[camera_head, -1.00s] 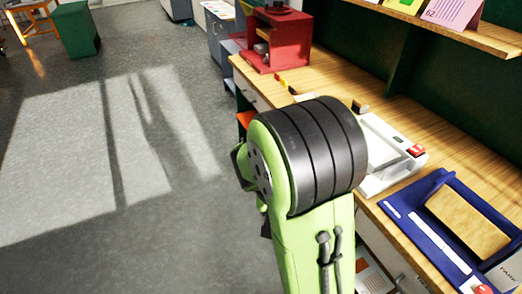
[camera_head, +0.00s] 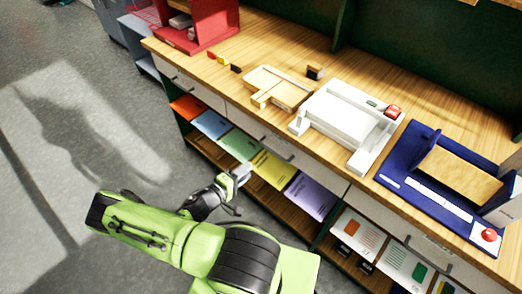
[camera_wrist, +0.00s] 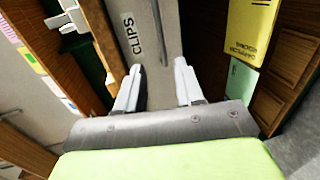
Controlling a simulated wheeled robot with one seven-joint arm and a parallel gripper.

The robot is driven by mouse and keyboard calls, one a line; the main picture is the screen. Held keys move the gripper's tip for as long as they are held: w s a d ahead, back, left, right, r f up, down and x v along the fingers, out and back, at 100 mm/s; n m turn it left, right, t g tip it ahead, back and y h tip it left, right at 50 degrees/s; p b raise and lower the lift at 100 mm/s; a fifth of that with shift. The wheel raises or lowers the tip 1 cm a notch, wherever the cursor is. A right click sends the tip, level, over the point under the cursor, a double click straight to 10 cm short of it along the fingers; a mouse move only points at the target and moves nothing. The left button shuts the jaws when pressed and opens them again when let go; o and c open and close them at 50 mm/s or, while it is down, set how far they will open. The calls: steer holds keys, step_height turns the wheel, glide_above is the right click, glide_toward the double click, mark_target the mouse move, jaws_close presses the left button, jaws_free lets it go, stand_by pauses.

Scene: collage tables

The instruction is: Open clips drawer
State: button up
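The clips drawer (camera_wrist: 162,35) shows in the wrist view as a pale front with a "CLIPS" label, lying beyond my fingertips. In the head view it appears to be the pale drawer front (camera_head: 248,130) above the green and yellow sheets, with a dark bar handle (camera_head: 276,148). It looks closed. My gripper (camera_head: 240,184) is in front of and below this drawer, apart from the handle. In the wrist view my gripper (camera_wrist: 158,66) has its two fingers spread with nothing between them.
Another closed drawer (camera_head: 185,83) is on the left. An open shelf below holds coloured sheets, including a yellow one (camera_head: 272,170). On the worktop (camera_head: 262,50) stand a white device (camera_head: 345,122), a blue device (camera_head: 410,175) and a red box (camera_head: 195,22). Floor at left is clear.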

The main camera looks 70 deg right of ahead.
steer(key=x, duration=1.4)
steer(key=shift+b, duration=0.4)
steer(key=shift+s, duration=0.1)
jaws_close()
